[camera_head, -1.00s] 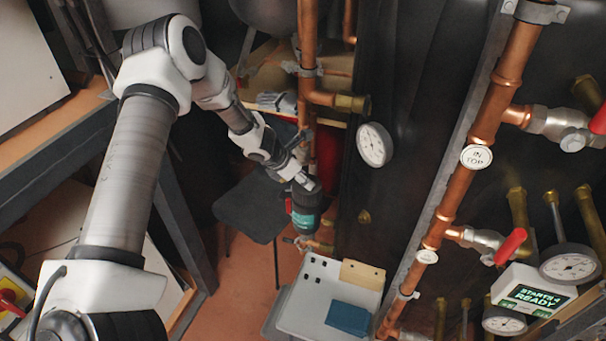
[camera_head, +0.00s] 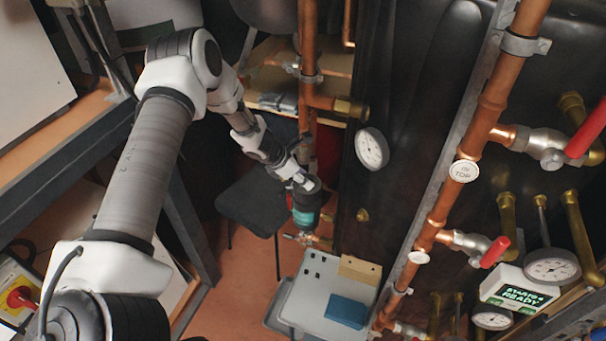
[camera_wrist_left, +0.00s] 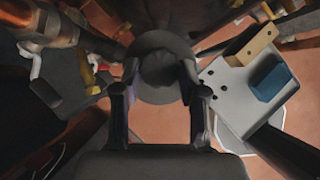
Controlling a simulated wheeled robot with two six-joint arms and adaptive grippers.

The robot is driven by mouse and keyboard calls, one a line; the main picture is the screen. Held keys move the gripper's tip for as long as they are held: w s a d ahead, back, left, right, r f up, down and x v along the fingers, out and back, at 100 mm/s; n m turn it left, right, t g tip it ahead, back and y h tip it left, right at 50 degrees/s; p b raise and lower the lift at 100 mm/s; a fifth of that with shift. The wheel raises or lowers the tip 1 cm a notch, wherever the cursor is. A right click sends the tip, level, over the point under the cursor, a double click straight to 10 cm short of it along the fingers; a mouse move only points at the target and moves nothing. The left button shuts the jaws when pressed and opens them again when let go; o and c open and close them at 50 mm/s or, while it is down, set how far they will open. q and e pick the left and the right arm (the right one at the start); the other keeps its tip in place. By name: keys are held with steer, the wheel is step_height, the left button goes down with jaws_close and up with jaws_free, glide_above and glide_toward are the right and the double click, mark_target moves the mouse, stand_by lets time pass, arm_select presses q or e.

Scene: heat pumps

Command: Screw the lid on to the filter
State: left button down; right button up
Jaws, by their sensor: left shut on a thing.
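The filter (camera_head: 305,218) is a dark upright cylinder with a teal band, low on the copper pipework in the middle of the head view. My left gripper (camera_head: 303,188) is at its top end. In the left wrist view the gripper's two fingers (camera_wrist_left: 160,75) are closed on opposite sides of a round dark piece (camera_wrist_left: 158,42), which appears to be the lid. The fingers and wrist hide the joint between lid and filter, so I cannot tell how the lid is seated. My right gripper is not in view.
A light grey tray (camera_head: 308,302) with a blue block (camera_head: 347,311) and a tan block (camera_head: 360,269) stands below the filter. A vertical copper pipe (camera_head: 308,45) is close behind my gripper. A dark chair (camera_head: 252,205) stands to the left. Gauges and red-handled valves fill the right.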

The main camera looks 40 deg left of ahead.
arm_select(q)
steer(key=shift+w+a+r+p, duration=0.1)
steer(key=shift+w+r+p, duration=0.05)
steer(key=shift+r+p, duration=0.15)
steer(key=shift+f, duration=0.15)
steer(key=shift+m+h+p, duration=0.4)
steer(key=shift+m+p, duration=0.25)
steer(key=shift+m, duration=0.15)
steer(key=shift+w+a+m+g+h, duration=0.15)
steer(key=shift+m+g+h, duration=0.2)
steer(key=shift+m, duration=0.25)
steer(key=shift+m+g, duration=0.35)
steer(key=shift+m, duration=0.15)
